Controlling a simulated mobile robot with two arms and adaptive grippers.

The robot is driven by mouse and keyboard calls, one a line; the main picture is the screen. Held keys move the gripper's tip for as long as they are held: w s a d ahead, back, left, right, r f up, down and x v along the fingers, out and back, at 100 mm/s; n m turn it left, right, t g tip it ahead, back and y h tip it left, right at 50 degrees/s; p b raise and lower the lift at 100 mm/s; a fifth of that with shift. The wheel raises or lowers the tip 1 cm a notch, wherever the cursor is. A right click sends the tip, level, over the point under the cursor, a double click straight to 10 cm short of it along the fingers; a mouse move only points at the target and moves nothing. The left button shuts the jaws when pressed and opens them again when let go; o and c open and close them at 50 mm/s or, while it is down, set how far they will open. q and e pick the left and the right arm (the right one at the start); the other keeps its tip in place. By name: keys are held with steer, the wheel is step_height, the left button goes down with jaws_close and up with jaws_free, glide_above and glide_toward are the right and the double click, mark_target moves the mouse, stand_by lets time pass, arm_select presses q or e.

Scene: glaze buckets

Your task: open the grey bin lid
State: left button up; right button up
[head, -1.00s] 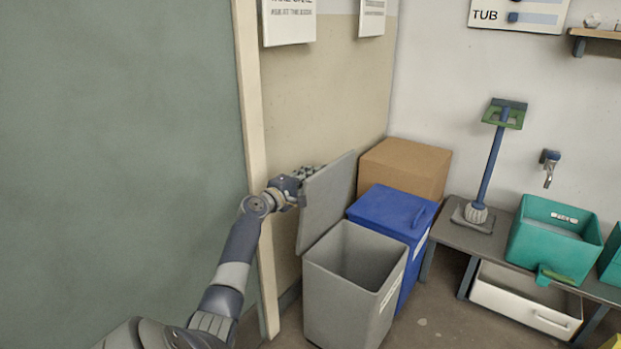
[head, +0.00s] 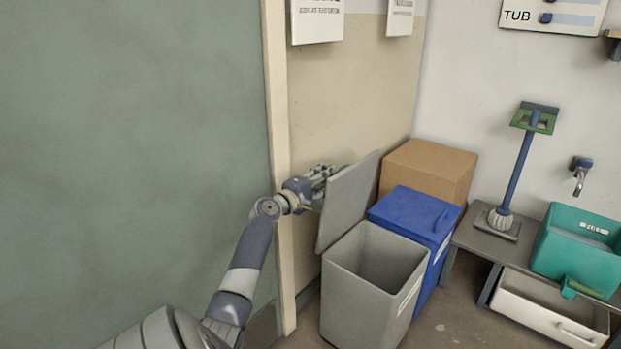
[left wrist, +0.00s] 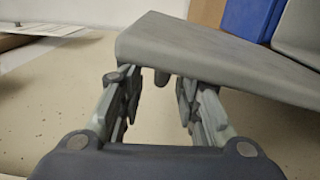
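The grey bin (head: 370,290) stands on the floor with its mouth open and its inside looking empty. Its lid (head: 348,203) is tilted up steeply at the bin's left side. My left gripper (head: 328,178) is at the lid's outer, left face, its fingertips partly hidden by the lid. In the left wrist view the lid (left wrist: 210,50) lies across the far ends of the fingers, and the two fingers (left wrist: 158,95) are spread apart with nothing between them. I cannot tell whether they touch the lid. My right gripper is not in view.
A blue lidded bin (head: 415,215) stands right behind the grey bin, with a cardboard box (head: 428,168) behind it. A low bench (head: 480,243) with a teal tub (head: 580,250) is at the right. A door-frame post (head: 278,150) is close to my left arm.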

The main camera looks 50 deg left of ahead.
arm_select(q)
steer(key=v, duration=0.9)
steer(key=shift+w, duration=0.1)
stand_by(0.3)
